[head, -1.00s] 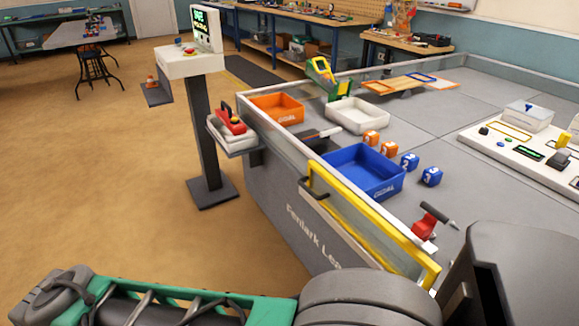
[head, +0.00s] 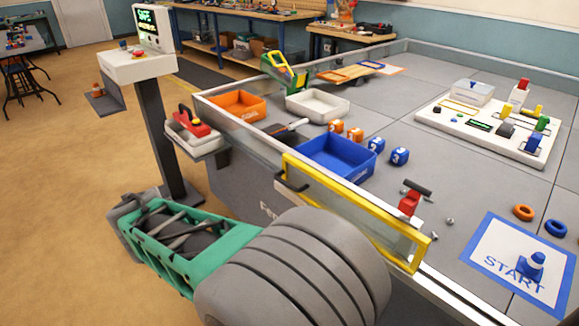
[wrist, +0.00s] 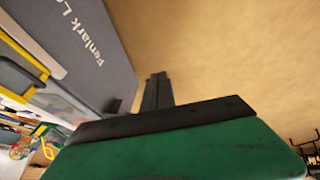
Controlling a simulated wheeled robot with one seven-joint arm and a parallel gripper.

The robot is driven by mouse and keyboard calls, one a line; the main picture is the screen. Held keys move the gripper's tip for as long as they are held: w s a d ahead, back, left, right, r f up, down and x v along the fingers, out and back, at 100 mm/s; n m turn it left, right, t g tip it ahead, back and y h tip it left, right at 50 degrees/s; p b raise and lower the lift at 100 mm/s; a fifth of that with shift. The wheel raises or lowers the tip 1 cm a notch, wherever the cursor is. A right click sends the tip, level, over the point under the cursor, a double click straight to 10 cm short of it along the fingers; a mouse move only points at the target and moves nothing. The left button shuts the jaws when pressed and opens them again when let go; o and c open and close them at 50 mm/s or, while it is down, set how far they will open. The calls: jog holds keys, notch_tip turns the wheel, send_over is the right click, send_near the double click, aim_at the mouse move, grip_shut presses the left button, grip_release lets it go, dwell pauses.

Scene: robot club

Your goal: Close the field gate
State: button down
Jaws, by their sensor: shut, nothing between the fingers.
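The field gate (head: 345,205) is a clear panel in a yellow frame, upright along the near side of the grey field. Its dark handle (head: 290,182) is on the outer face at the far end. I cannot tell whether the panel is flush with the wall. In the wrist view, part of the yellow frame (wrist: 22,48) shows at the upper left. My gripper (wrist: 157,78) is shut and empty, over the tan floor outside the field. It is apart from the gate. In the head view my arm lies in front of the field's side, and the fingertips cannot be made out.
A blue bin (head: 335,158), an orange bin (head: 237,104) and numbered blocks sit inside the field. A side shelf with a red-topped item (head: 195,122) juts out beyond the gate. A pedestal with a screen (head: 165,130) stands at the left.

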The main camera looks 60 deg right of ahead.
jog(key=w+d+f+h+b, duration=0.1)
jog(key=w+d+h, duration=0.15)
jog(key=d, duration=0.35)
jog(key=w+d+f+h, duration=0.1)
jog(key=w+d+f, duration=0.15)
jog(key=d, duration=0.25)
jog(key=d+n+h+b, duration=0.1)
jog(key=d+h, duration=0.2)
jog(key=d, duration=0.7)
jog(key=d+r+g+h+b, duration=0.1)
jog(key=d+h, duration=0.3)
jog(key=d, duration=0.6)
jog(key=d+r+n+g+h+b, duration=0.1)
jog(key=d+h+b, duration=0.2)
jog(key=d, duration=0.7)
jog(key=shift+w+d+r+n+h, duration=0.15)
jog(key=shift+d+n+h, duration=0.15)
jog(key=shift+h, duration=0.05)
jog(key=shift+d+r+b, duration=0.1)
jog(key=shift+d+b, duration=0.25)
jog(key=shift+d, duration=0.15)
jog(key=s, duration=0.2)
jog(key=shift+s+a+r, duration=0.1)
jog(key=shift+s+a, duration=0.25)
jog(key=shift+a, duration=0.05)
jog(key=shift+s+a+b, duration=0.1)
jog(key=shift+s+b, duration=0.2)
jog(key=shift+s, duration=0.15)
jog(key=shift+s, duration=0.1)
